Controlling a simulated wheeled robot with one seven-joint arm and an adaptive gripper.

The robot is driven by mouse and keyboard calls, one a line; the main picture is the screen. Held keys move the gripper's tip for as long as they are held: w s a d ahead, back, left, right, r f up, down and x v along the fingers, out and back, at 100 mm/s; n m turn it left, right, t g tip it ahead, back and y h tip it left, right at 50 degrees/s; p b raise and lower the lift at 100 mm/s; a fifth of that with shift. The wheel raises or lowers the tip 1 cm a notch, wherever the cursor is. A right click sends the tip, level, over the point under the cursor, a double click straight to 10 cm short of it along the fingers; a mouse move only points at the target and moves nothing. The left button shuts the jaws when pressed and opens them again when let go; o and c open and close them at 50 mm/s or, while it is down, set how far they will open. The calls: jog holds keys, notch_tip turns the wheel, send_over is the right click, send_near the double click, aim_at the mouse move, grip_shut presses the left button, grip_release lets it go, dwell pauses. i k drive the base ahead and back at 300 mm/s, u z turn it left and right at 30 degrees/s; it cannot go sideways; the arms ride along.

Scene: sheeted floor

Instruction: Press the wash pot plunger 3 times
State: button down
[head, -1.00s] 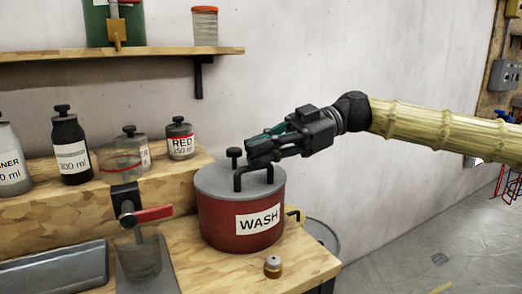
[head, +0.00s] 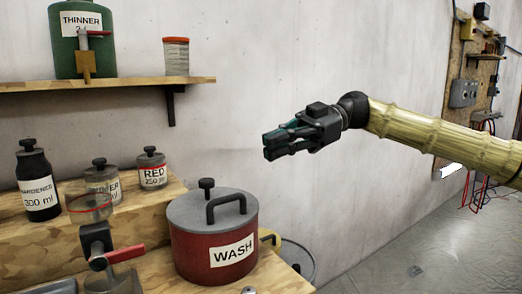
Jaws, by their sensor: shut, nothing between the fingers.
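The wash pot (head: 195,258) is a red pot labelled WASH with a grey lid, standing on the wooden bench. Its plunger (head: 206,184) is a black knob on a short stem at the back left of the lid and stands up from it. A black lid handle (head: 226,207) arches beside it at the right. My gripper (head: 268,147) is shut and empty, in the air above and to the right of the pot, apart from the plunger and the handle. Its fingers point left.
A shelf (head: 130,86) holds a green thinner can (head: 82,50). The wall around my gripper is clear.

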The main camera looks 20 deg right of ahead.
aim_at(206, 184)
jog(key=k, duration=1)
